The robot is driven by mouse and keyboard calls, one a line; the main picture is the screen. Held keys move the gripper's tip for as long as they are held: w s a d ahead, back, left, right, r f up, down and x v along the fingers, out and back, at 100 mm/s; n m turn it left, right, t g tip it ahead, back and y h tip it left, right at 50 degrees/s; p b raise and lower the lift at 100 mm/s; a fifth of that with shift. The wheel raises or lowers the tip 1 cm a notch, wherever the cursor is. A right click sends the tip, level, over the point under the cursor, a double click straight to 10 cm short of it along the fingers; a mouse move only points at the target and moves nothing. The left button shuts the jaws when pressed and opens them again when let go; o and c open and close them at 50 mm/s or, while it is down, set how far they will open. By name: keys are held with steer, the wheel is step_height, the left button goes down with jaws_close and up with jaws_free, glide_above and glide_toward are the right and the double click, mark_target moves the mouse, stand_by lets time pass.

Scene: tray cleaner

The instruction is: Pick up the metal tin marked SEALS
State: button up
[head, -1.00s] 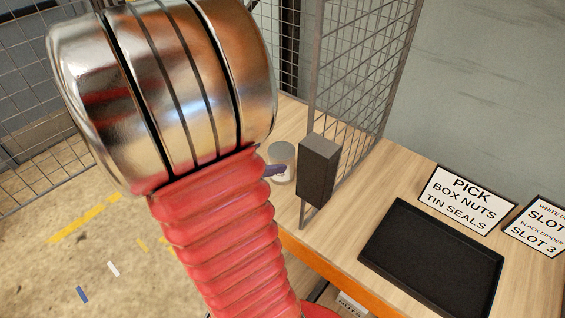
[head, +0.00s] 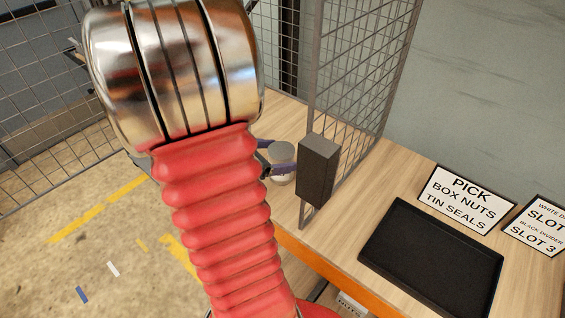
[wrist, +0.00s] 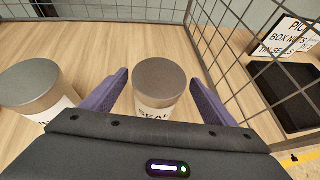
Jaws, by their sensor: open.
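The metal tin marked SEALS (wrist: 160,82) stands upright on the wooden bench, with a grey lid and a white label partly hidden by my gripper body in the wrist view. It also shows in the head view (head: 282,152), left of a dark block. My gripper (wrist: 156,88) is open, with its purple fingers on either side of the tin and a visible gap on each side. In the head view the purple fingers (head: 278,157) reach to the tin from the left; my arm hides the rest of the gripper.
A second, similar tin (wrist: 32,90) stands to the left in the wrist view, its label mostly hidden. A wire mesh panel (wrist: 236,70) and dark block (head: 318,170) stand close on the right. Beyond are a black tray (head: 400,225) and a sign (head: 467,200).

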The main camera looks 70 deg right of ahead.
steer(key=shift+x, duration=2.45)
steer(key=shift+d+r, duration=0.1)
steer(key=shift+r, duration=0.05)
steer(key=shift+c, duration=0.3)
steer(key=c, duration=1.3)
